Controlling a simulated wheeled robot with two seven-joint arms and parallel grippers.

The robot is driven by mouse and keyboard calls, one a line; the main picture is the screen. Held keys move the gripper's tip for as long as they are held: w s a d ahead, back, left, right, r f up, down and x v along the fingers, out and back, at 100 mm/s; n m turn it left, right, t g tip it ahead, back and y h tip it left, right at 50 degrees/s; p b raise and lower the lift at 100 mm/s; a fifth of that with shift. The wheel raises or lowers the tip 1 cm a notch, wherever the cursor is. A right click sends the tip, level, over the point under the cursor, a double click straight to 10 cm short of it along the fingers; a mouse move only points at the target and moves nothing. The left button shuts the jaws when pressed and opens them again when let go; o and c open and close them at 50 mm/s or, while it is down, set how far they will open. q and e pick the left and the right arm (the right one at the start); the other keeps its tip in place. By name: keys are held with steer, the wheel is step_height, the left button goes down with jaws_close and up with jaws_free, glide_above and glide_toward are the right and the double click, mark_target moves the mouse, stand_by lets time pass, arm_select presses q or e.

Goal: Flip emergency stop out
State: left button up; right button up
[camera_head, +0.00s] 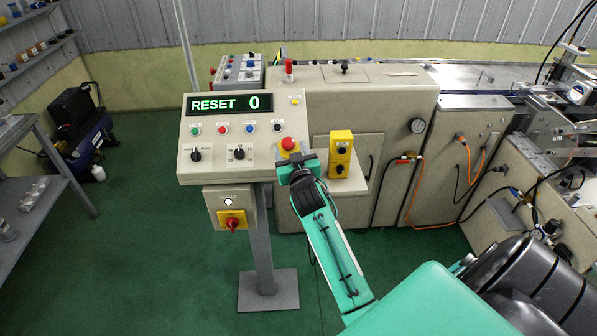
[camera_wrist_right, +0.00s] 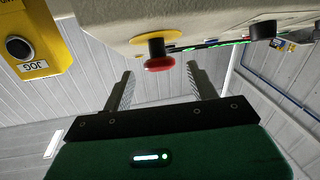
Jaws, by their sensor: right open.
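The red emergency stop button (camera_head: 289,144) sits on a yellow disc at the lower right of the control panel's sloped face. My right gripper (camera_head: 294,158) is just below it in the head view, partly covering the panel's edge there. In the right wrist view, the red button (camera_wrist_right: 159,63) on its dark stem stands out from the yellow disc. The open fingers of my right gripper (camera_wrist_right: 161,78) point toward it, one on each side, with a clear gap and nothing held. My left gripper is not in view.
The control panel (camera_head: 221,158) shows "RESET 0" on its display (camera_head: 230,104). A yellow button box (camera_head: 341,152) stands close to the right of my gripper; it also shows in the right wrist view (camera_wrist_right: 32,40). A red rotary switch (camera_head: 233,223) is below the panel.

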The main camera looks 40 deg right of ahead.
steer(key=b+v, duration=0.3)
steer(key=v, duration=0.8)
steer(key=w+a+f+n+g+y, duration=0.1)
steer(key=a+f+y, duration=0.1)
steer(key=f, duration=0.8)
steer(key=w+a+f+n+g+y, duration=0.1)
steer(key=a+f+g, duration=0.15)
steer(key=f, duration=0.75)
steer(key=s+a+f+n+g+y, duration=0.1)
steer(key=s+a+f+g, duration=0.3)
steer(key=f, duration=0.8)
steer(key=s+a+f+n+t+y, duration=0.15)
steer(key=s+f, duration=0.35)
steer(key=f, duration=0.7)
steer(key=s+f+g, duration=0.3)
steer(key=s+f, duration=0.5)
steer(key=s, duration=0.5)
steer(key=s+f+g+y, duration=0.1)
steer(key=s+f+g, duration=0.2)
steer(key=s+f, duration=0.5)
steer(key=s+f+n+g, duration=0.1)
steer(key=s+f+g, duration=0.2)
steer(key=s+f, duration=0.6)
steer(key=s, duration=1)
steer(key=shift+a+g, duration=0.2)
steer(key=shift+g, duration=0.1)
